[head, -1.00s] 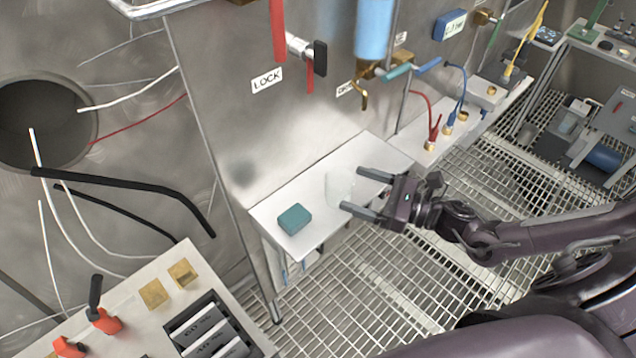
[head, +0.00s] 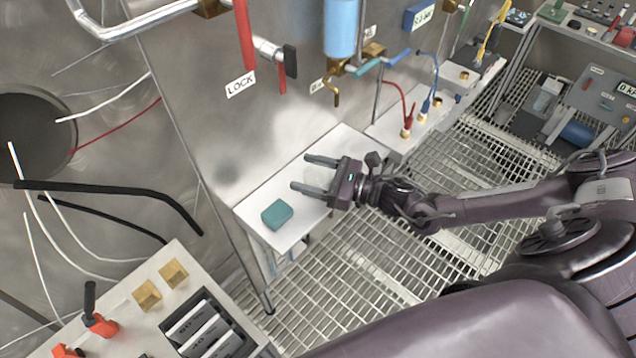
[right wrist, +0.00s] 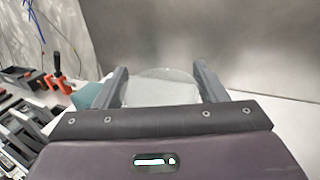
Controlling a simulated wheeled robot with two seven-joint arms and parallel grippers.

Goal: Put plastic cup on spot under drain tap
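The translucent plastic cup (head: 318,178) stands on the small white shelf (head: 258,203). It is faint against the pale surface. My right gripper (head: 303,172) is low over the shelf with its two fingers around the cup, one on each side. In the right wrist view the cup (right wrist: 160,88) lies between spread fingers (right wrist: 160,70); firm contact is not clear. The brass drain tap (head: 333,93) is on the steel wall above the back of the shelf, behind the cup. No marked spot shows clearly beneath it. My left gripper is not in view.
A teal block (head: 276,214) lies on the shelf's near left part. A red hose and a blue hose (head: 436,75) run to the white ledge (head: 395,130) right of the shelf. A control panel (head: 150,325) stands at lower left. Grated floor lies below.

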